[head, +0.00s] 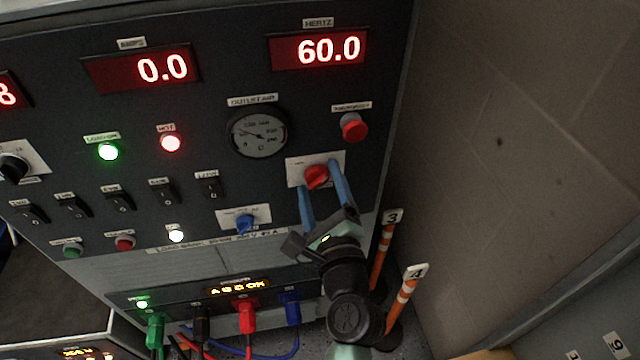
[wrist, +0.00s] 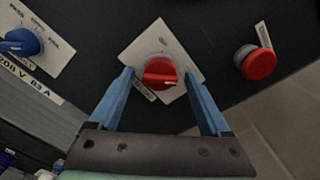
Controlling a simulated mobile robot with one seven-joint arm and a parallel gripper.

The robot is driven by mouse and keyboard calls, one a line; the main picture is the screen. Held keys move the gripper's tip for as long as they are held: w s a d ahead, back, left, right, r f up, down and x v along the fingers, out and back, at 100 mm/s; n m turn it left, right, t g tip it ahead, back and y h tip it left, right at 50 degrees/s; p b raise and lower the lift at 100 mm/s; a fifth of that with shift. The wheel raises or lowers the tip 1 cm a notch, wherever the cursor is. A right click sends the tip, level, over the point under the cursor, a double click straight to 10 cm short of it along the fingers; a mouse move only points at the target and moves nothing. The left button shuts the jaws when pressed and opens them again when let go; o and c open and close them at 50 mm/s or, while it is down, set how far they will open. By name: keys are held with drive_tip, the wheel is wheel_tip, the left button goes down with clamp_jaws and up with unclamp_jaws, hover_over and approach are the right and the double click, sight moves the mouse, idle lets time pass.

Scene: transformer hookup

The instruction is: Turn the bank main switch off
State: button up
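The red rotary switch (head: 317,177) sits on a white plate (head: 296,173) at the lower right of the dark panel; its label is too small to read for certain. It also shows in the wrist view (wrist: 159,74), with its red handle lying nearly level in that picture. My gripper (head: 320,177) is open, with its blue fingers on either side of the red switch. In the wrist view my gripper (wrist: 160,78) has clear gaps between both fingers and the knob. I cannot tell whether the fingertips touch the plate.
A red emergency push button (head: 354,127) is up and right of the switch. A blue rotary switch (head: 244,224) is to the lower left. Orange numbered posts (head: 383,243) stand right of my arm. Plugged cables (head: 246,316) run below the panel. The readout (head: 319,48) shows 60.0.

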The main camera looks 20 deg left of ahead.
clamp_jaws()
drive_tip(key=shift+n, duration=0.3)
drive_tip(key=n+b, duration=0.2)
drive_tip(key=n, duration=0.1)
drive_tip(key=shift+f, duration=0.1)
drive_tip(key=n+b, duration=0.3)
drive_tip(key=n, duration=0.2)
drive_tip(key=shift+n, duration=0.4)
drive_tip(key=n+b, duration=0.2)
drive_tip(key=n, duration=0.2)
drive_tip(key=shift+n+b, duration=1.35)
drive_tip(key=shift+n, duration=0.85)
